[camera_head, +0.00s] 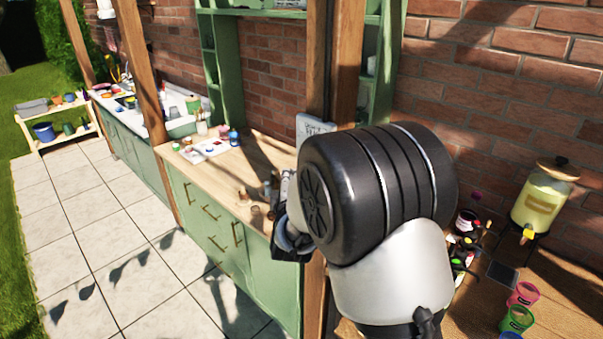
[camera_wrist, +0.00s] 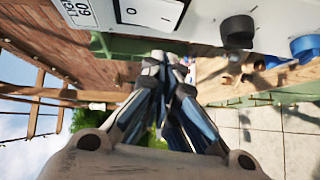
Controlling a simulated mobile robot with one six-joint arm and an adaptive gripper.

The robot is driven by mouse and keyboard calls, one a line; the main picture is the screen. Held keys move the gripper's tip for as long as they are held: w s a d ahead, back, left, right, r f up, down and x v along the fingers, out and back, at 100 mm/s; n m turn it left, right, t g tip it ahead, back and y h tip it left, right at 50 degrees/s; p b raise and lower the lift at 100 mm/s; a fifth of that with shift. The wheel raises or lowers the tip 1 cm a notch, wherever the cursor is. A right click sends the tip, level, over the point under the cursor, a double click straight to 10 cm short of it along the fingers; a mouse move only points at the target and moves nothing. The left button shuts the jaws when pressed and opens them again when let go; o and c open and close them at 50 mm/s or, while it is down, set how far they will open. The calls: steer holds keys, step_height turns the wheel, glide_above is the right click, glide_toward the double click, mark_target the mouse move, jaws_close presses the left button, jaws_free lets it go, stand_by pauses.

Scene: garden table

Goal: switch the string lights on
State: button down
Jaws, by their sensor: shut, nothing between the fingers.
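A pale switch box (camera_head: 312,126) is fixed to the wooden post, partly hidden behind my arm. The box front (camera_wrist: 200,25) fills the top of the wrist view, cut off by the frame. It carries a white rocker switch (camera_wrist: 150,11) marked O and I, beside a partly visible label with "60" (camera_wrist: 78,11). My gripper (camera_wrist: 168,57) is shut and empty, its fingertips just below the rocker in the picture; I cannot tell whether they touch the box. In the head view my gripper (camera_head: 283,222) is largely hidden by my wrist. I see no lit string lights.
A black knob (camera_wrist: 237,30) and blue round fittings (camera_wrist: 304,48) sit on the box, right of the rocker. A green cabinet with a wooden counter (camera_head: 255,160) stands left of the post. A drink dispenser (camera_head: 543,198) and coloured cups (camera_head: 517,319) are at right.

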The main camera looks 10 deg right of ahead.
steer(key=w+d, duration=0.2)
steer(key=d, duration=0.1)
steer(key=shift+f, duration=0.2)
steer(key=shift+d, duration=0.1)
steer(key=b, duration=0.3)
steer(key=shift+w+d+f+n+t, duration=0.2)
steer(key=shift+w+d+n+t, duration=0.1)
steer(key=shift+n+t, duration=0.1)
steer(key=shift+s+f, duration=0.1)
